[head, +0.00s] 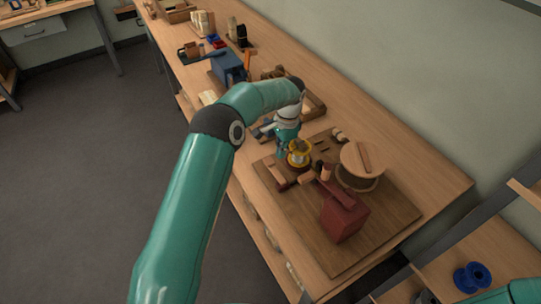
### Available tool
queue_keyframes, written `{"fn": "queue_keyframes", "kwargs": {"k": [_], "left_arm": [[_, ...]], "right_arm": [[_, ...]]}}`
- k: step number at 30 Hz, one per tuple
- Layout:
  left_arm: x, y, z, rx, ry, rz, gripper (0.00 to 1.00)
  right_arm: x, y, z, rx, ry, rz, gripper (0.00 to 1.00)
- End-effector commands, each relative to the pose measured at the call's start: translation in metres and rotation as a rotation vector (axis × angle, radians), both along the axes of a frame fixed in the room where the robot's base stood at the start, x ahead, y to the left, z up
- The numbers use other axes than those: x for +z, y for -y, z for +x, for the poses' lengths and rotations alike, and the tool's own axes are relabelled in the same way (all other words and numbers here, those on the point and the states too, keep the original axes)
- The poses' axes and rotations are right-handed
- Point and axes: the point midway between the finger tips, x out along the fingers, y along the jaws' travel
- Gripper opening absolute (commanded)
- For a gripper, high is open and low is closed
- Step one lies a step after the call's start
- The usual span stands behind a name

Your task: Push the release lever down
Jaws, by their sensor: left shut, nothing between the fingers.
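My left gripper (283,150) is above the left edge of a dark wooden board (390,212), beside a yellow round part (299,153). It is shut and empty; its fingertips are small and partly blurred into the parts below. A dark red block (345,217) stands on the board, with a dark red bar (338,191) across its top reaching toward the yellow part. I cannot tell for sure which piece is the release lever; this bar looks the most like one. My right gripper is not in view; only a bit of my right arm shows at the lower right corner.
A round wooden drum (362,161) stands behind the red block. Several small wooden pieces lie near the yellow part. A blue machine (229,67) and trays occupy the far bench. A blue spool (472,277) sits on the lower right shelf.

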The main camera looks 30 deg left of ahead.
Motion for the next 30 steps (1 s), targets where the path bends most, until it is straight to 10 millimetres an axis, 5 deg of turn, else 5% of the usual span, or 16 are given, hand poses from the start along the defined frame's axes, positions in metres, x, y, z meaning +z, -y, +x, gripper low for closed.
{"fn": "queue_keyframes", "kwargs": {"k": [8,21,30], "left_arm": [[0.024,0.002,0.003,-0.001,0.004,-0.001,0.0],[0.103,0.006,0.011,0.0,0.003,0.001,0.0],[0.118,0.007,0.011,-0.002,0.0,0.0,0.0]], "right_arm": [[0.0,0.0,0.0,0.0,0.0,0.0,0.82],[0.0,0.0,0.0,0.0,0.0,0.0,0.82],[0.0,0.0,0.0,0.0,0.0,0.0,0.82]]}}
